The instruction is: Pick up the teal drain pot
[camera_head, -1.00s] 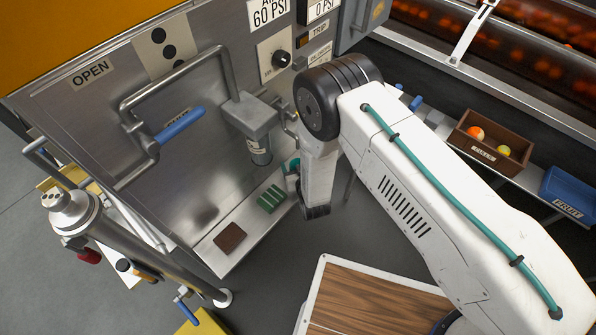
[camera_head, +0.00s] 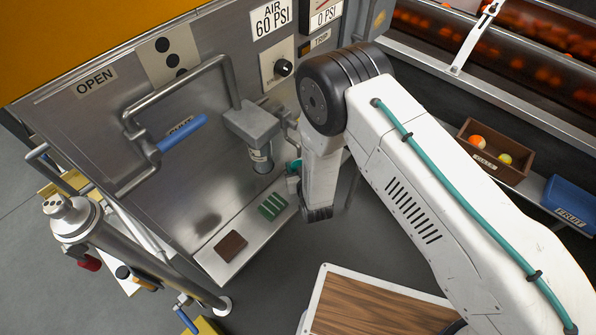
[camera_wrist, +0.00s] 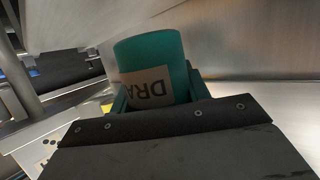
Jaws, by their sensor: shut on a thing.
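The teal drain pot (camera_wrist: 150,60) fills the upper middle of the wrist view, with a pale label reading "DRA" upside down. My gripper (camera_wrist: 160,98) is shut on it, with green pieces at both sides of its lower part. In the head view only a small teal part of the pot (camera_head: 292,168) shows, left of my white wrist and right of the grey outlet. The rest of it and my fingers are hidden there. I cannot tell how high it is above the metal ledge (camera_head: 238,236).
A green slotted pad (camera_head: 272,206) and a brown pad (camera_head: 230,245) lie on the ledge. The steel panel with a blue-handled bar (camera_head: 182,133) stands close at left. A wood-topped table (camera_head: 375,305) is in front. A brown bin (camera_head: 495,155) and blue bin (camera_head: 570,203) stand right.

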